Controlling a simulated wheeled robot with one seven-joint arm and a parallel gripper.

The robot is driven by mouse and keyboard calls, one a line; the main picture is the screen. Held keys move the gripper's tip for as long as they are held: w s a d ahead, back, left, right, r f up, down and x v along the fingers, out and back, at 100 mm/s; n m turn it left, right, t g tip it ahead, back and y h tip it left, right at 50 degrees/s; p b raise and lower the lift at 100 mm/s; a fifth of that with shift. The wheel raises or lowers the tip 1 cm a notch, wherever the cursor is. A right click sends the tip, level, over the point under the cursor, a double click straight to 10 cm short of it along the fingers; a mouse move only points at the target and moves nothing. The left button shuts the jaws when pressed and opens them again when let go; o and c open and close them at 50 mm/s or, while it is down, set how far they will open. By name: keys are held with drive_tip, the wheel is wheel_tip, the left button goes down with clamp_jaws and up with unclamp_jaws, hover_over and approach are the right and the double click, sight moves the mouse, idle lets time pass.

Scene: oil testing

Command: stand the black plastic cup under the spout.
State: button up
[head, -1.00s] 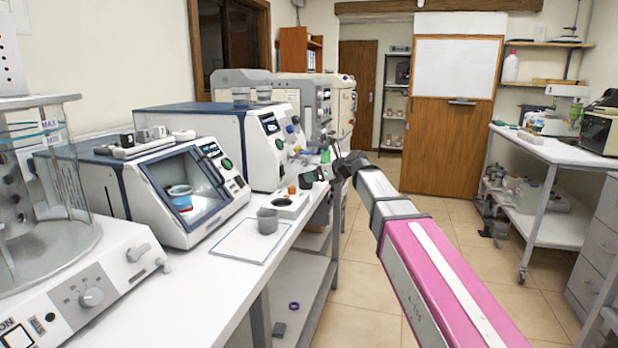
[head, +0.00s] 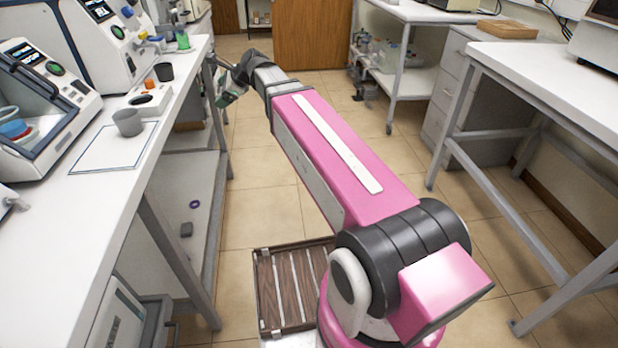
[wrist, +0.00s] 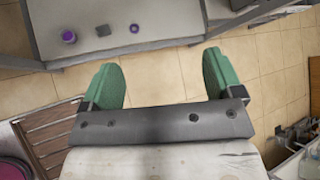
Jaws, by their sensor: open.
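A black cup (head: 163,71) stands upright near the bench's right edge in the head view, beyond a grey cup (head: 127,122). A machine with blue and yellow fittings (head: 143,39) stands behind the black cup; I cannot make out clearly which part is the spout. My gripper (head: 230,94) is off the bench's right edge, over the aisle, to the right of the black cup and apart from it. In the wrist view my gripper (wrist: 160,78) has its two green fingers wide apart with nothing between them. Neither cup shows in the wrist view.
A white plate with a dark hole (head: 150,102) and an orange piece (head: 150,84) sit between the cups. A dark-outlined mat (head: 112,150) lies in front. A shelf below holds a purple ring (head: 194,204). The tiled aisle is open; another table (head: 540,65) stands right.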

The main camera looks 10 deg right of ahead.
drive_tip(key=s+d+f+n+g+h, duration=0.1)
drive_tip(key=s+d+f+n+h, duration=0.2)
drive_tip(key=s+d+f+n, duration=0.3)
drive_tip(key=s+d+f+n+g+h, duration=0.2)
drive_tip(key=s+d+f+n, duration=0.4)
drive_tip(key=d+f, duration=0.5)
drive_tip(key=s+d+f+n+g+h, duration=0.2)
drive_tip(key=s+d+f+n, duration=0.3)
drive_tip(key=d+f, duration=0.4)
wheel_tip(320, 180, down, 3)
drive_tip(key=shift+s+d+r+n+h, duration=0.1)
drive_tip(key=shift+s+d+n+h, duration=0.25)
drive_tip(key=shift+s+h, duration=0.55)
drive_tip(key=shift+a, duration=0.1)
